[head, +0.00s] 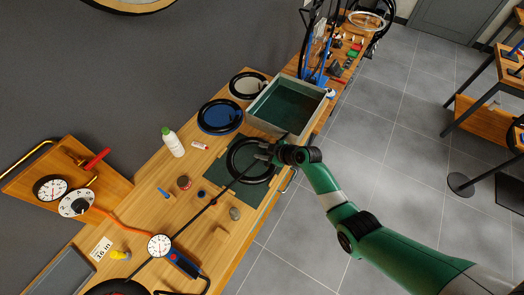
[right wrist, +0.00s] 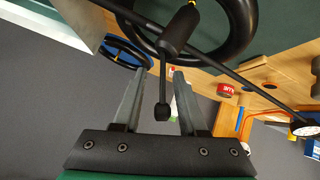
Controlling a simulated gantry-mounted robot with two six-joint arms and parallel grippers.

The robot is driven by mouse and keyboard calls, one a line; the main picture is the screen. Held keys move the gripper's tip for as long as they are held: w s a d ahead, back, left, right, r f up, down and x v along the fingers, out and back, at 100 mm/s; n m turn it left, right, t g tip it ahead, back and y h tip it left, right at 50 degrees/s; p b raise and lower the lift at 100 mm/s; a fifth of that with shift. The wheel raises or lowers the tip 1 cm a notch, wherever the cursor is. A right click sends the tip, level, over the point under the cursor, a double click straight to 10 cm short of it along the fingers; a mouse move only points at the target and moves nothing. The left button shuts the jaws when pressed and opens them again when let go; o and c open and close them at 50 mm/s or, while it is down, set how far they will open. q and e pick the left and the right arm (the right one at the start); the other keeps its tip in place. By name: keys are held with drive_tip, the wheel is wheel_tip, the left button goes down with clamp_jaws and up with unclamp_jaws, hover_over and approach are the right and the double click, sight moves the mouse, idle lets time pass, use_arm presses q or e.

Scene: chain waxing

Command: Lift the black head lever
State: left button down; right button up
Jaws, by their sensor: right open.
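The black head lever (right wrist: 163,85) hangs from a black head (right wrist: 178,32) in the right wrist view and ends in a rounded knob. My right gripper (right wrist: 160,75) is open, with its two grey fingers on either side of the lever in the picture; I cannot tell whether they touch it. In the head view the right gripper (head: 262,152) is over the black ring (head: 235,158) on the dark green mat (head: 228,195). A long thin black hose (head: 205,207) runs from the head to a white-faced gauge (head: 159,245). My left gripper is out of view.
A grey bin (head: 257,120) stands behind the mat, beside a blue-centred ring (head: 219,117). A white bottle with a green cap (head: 173,142) and small tins (head: 184,182) stand to the left. A board with dials (head: 76,203) is at far left. Open floor lies right.

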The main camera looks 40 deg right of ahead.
drive_tip(key=shift+s+r, duration=0.1)
drive_tip(key=a+p+v, duration=0.1)
drive_tip(key=p+v, duration=0.8)
drive_tip(key=v, duration=0.2)
drive_tip(key=shift+d+p, duration=0.4)
drive_tip(key=shift+d, duration=0.15)
drive_tip(key=shift+s+r, duration=0.1)
drive_tip(key=shift+r, duration=0.05)
